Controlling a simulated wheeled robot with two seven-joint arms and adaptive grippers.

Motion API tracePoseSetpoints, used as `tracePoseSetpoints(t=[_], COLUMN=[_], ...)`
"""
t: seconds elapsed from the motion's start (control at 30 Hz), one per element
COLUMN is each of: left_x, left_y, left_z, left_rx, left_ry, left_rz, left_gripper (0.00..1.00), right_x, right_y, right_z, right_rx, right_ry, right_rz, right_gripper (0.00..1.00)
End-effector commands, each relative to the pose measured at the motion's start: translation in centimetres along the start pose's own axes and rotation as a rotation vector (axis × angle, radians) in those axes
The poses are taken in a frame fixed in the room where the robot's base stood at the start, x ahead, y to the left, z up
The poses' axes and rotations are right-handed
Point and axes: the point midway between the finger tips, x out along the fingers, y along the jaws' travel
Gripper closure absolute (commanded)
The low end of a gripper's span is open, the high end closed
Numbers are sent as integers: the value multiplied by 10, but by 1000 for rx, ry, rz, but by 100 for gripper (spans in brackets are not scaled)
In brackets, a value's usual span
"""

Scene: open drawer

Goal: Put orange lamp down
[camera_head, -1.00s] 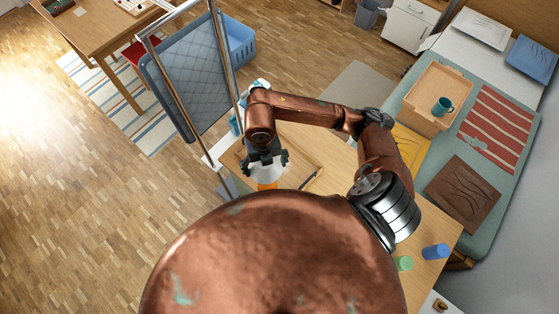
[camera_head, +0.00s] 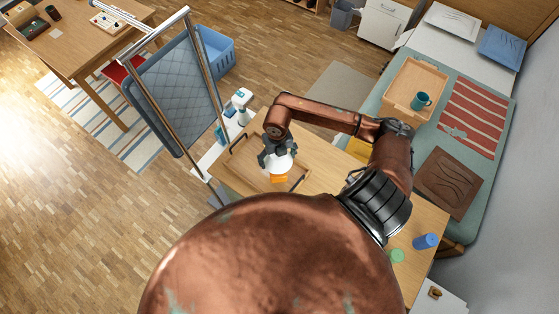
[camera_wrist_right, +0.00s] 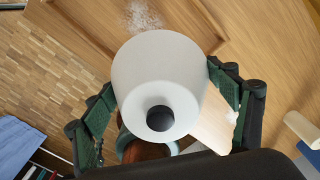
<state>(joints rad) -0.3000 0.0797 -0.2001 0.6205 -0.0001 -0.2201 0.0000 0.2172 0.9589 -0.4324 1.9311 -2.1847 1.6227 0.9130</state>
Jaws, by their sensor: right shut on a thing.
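The orange lamp has a white shade (camera_head: 279,164) and an orange base (camera_head: 279,179) in the head view. My right gripper (camera_head: 277,154) is shut on the shade. The lamp appears over the right part of a brown wooden tray (camera_head: 241,167) with dark handles; I cannot tell whether its base touches the tray. In the right wrist view the white shade (camera_wrist_right: 150,62) sits between the green-padded fingers of my right gripper (camera_wrist_right: 161,82). The base is hidden there. My left gripper is not in view.
The tray lies on a wooden table (camera_head: 322,142). A green cylinder (camera_head: 397,256) and a blue cylinder (camera_head: 425,241) stand at the table's near right. A metal-framed blue padded panel (camera_head: 180,95) stands left of the table. A white-and-teal object (camera_head: 240,100) is beyond the tray.

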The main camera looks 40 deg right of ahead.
Motion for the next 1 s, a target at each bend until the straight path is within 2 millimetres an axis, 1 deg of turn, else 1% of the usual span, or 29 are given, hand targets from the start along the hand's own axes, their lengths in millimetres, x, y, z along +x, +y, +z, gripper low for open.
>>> tracePoseSetpoints(t=[0.2, 0.3, 0.47, 0.87, 0.9, 1.0], left_x=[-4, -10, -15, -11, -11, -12], left_y=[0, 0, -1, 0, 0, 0], left_z=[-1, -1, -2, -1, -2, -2], left_rx=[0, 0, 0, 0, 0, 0], left_ry=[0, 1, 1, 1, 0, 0], left_rz=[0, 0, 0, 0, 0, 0], left_gripper=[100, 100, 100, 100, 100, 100], right_x=[13, 25, 39, 45, 45, 45], right_y=[-10, -8, -8, -9, -9, -9], right_z=[5, 4, 5, 5, 5, 5], right_rx=[2, 2, 1, -1, -1, -1], right_ry=[1, 2, -1, -2, -1, 0], right_rz=[-1, 1, 0, -1, -1, -1], right_gripper=[78, 78, 78, 78, 18, 11])
